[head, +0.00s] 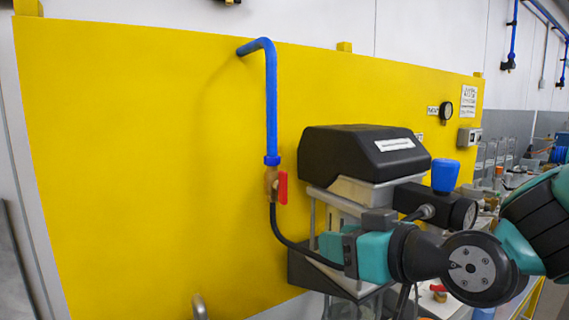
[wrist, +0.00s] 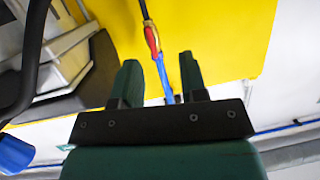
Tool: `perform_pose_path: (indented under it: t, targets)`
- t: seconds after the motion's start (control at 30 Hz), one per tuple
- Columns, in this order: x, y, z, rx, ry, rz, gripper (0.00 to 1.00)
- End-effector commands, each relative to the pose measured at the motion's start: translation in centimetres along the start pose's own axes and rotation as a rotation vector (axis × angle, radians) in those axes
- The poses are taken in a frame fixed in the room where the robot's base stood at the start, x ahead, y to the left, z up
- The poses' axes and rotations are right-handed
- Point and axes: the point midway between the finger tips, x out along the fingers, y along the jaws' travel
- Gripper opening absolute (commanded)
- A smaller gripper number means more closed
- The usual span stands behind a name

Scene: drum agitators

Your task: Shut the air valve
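The air valve (head: 271,184) is a small brass valve on the blue pipe (head: 271,100), in front of the yellow panel. Its red lever (head: 283,187) points along the pipe. A black hose (head: 283,240) leaves its lower end. My gripper (head: 330,247) is to the right of the valve and lower in the head view, apart from it. In the wrist view my gripper (wrist: 160,80) is open and empty, and the red lever (wrist: 152,38) shows beyond and between the two fingers. The brass body is partly hidden by the lever there.
A black motor housing (head: 350,152) on a grey frame stands just right of the valve, above my gripper. The yellow panel (head: 140,170) left of the pipe is clear.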

Motion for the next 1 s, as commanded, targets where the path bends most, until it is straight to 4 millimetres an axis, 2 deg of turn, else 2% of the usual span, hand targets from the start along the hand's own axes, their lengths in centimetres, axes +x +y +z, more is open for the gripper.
perform_pose_path:
  t: [0.03,0.13,0.33,0.47,1.0]
  targets:
    - [0.3,0.4,-1.6,-0.015,0.065,0.023,0.39]
    - [0.6,1.1,-3.5,-0.042,0.174,0.063,0.39]
    - [1.1,1.8,-5.0,-0.061,0.258,0.097,0.39]
    - [2.6,2.0,-5.6,-0.061,0.258,0.099,0.39]
    - [13.7,3.0,-8.7,-0.06,0.257,0.099,0.39]
